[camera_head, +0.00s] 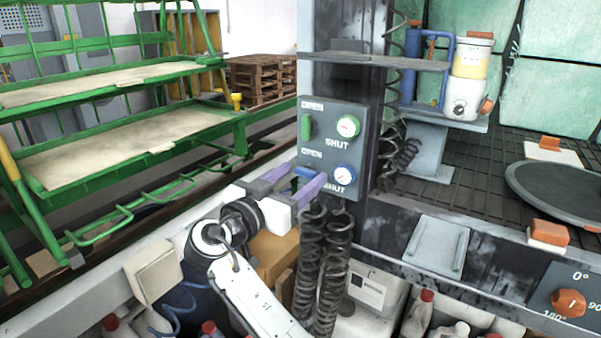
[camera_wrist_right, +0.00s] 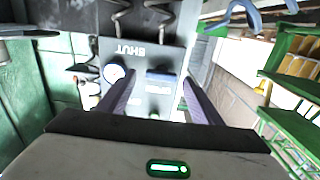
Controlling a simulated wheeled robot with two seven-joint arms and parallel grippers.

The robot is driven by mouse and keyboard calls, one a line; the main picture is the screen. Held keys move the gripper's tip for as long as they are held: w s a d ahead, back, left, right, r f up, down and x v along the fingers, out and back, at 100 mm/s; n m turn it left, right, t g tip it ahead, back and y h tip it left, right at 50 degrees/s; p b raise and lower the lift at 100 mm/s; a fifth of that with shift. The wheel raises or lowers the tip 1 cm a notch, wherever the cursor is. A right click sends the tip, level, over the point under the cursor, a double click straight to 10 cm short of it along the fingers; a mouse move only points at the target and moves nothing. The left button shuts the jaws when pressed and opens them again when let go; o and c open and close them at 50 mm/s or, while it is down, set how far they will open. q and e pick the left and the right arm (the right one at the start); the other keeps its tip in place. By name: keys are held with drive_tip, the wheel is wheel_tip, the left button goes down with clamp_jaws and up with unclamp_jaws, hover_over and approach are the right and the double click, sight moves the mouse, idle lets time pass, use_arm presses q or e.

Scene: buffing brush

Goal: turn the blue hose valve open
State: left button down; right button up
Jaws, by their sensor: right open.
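The blue hose valve handle (camera_head: 303,172) is on the lower part of a grey valve panel (camera_head: 325,155), beside a blue-rimmed gauge (camera_head: 345,173). "OPEN" is printed above it and "SHUT" at its lower right. The handle lies roughly sideways, partly hidden by a finger in the head view. My right gripper (camera_head: 306,173) is open, its purple fingers reaching toward the panel around the handle. In the right wrist view the blue handle (camera_wrist_right: 160,77) shows between the spread fingers (camera_wrist_right: 145,77), nearer one finger. Contact cannot be told. My left gripper is not in view.
A green valve handle (camera_head: 306,127) stands upright above the blue one, beside a green-rimmed gauge (camera_head: 348,126). Dark coiled hoses (camera_head: 325,270) hang below the panel. A grey shelf (camera_head: 375,61) juts out above. A green rack (camera_head: 120,140) stands at left.

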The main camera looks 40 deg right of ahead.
drive_tip(key=shift+w+d, duration=0.25)
drive_tip(key=shift+d, duration=0.3)
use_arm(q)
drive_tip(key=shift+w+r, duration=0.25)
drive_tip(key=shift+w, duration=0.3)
use_arm(e)
drive_tip(key=c, duration=1)
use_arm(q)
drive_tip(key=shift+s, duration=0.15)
use_arm(e)
drive_tip(key=shift+c, duration=0.3)
